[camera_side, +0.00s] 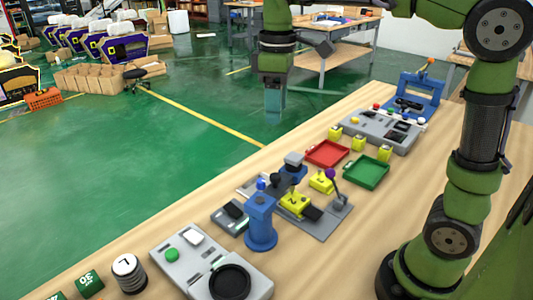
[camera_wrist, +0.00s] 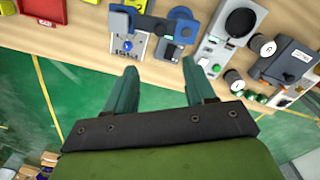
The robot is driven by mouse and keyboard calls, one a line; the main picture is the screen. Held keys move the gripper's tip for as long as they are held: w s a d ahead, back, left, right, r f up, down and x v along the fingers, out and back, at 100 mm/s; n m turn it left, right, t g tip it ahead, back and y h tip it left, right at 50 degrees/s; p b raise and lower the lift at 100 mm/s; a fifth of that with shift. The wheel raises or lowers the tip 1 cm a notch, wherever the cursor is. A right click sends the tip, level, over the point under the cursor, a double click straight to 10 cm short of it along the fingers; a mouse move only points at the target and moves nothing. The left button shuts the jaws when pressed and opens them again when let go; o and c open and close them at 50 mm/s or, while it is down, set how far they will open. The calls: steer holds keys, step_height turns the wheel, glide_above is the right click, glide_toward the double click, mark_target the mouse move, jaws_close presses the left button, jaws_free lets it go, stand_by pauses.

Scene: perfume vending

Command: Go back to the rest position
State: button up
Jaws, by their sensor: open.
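My gripper (camera_side: 273,105) hangs in the air beyond the far edge of the wooden table, over the green floor, pointing down. In the wrist view its two teal fingers (camera_wrist: 160,85) are apart with nothing between them. In the side view the fingers overlap, so the gap is hidden there. My gripper touches nothing.
The table (camera_side: 385,215) holds a red tray (camera_side: 327,153), a green tray (camera_side: 366,172), several yellow blocks, a blue upright stand (camera_side: 260,222), and a grey panel with a black dial (camera_side: 230,281). A workbench (camera_side: 335,30) stands farther back. Open floor surrounds my gripper.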

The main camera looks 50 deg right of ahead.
steer(key=shift+r, duration=0.25)
steer(key=s+f+m+t+y, duration=0.2)
steer(key=s+f+m+t, duration=0.4)
steer(key=s+m, duration=0.3)
steer(key=s+t, duration=0.1)
steer(key=s, duration=0.2)
steer(key=shift+s+d+f+m, duration=0.15)
steer(key=shift+d+f+m, duration=0.15)
steer(key=shift+f+m, duration=0.1)
